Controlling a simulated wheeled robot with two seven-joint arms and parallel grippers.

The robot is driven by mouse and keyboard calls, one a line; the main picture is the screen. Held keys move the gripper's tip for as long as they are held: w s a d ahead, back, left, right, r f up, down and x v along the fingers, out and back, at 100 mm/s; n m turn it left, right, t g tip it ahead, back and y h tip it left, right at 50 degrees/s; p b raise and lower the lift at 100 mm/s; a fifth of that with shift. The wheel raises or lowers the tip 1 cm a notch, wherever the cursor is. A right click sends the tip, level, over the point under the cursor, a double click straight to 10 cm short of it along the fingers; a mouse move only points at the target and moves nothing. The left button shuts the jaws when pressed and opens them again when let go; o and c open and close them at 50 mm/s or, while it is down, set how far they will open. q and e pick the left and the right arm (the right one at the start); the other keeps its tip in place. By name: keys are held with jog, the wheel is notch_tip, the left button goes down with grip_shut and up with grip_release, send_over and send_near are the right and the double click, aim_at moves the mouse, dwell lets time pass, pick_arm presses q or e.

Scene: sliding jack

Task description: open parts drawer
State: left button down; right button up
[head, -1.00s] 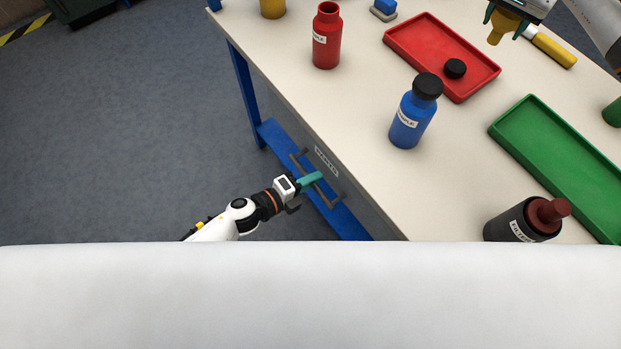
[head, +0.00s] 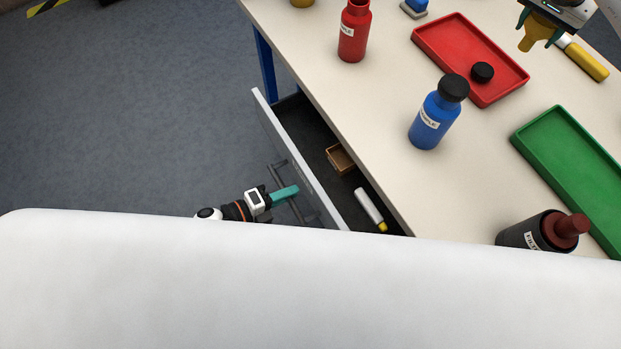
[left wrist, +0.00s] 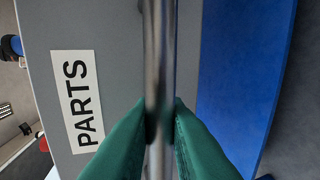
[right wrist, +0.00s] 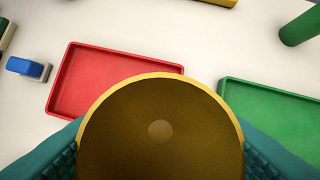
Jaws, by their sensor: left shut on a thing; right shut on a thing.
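The parts drawer (head: 293,155) is pulled out from under the table and its inside shows in the head view. Its grey front carries a PARTS label (left wrist: 77,100) in the left wrist view. My left gripper (head: 290,192) is shut on the drawer's bar handle (left wrist: 159,60), with its green fingers on either side of the bar. My right gripper (head: 541,28) is shut on a yellow funnel-like piece (right wrist: 160,115), held above the table at the far right.
The drawer holds a small brown box (head: 341,160) and a white-and-yellow tube (head: 370,208). On the table (head: 370,110) are a red bottle (head: 354,32), blue bottle (head: 437,115), red tray (head: 445,65), green tray (head: 570,150) and dark bottle (head: 530,233). Floor at left is clear.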

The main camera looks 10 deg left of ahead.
pick_arm(q)
jog(key=s+a, duration=1)
jog(key=a, duration=0.4)
pick_arm(e)
jog(key=shift+f, duration=0.25)
pick_arm(q)
jog(key=c, duration=1.5)
grip_release()
jog(key=v, duration=1.2)
jog(key=shift+b, duration=0.3)
pick_arm(e)
jog(key=shift+f, duration=0.1)
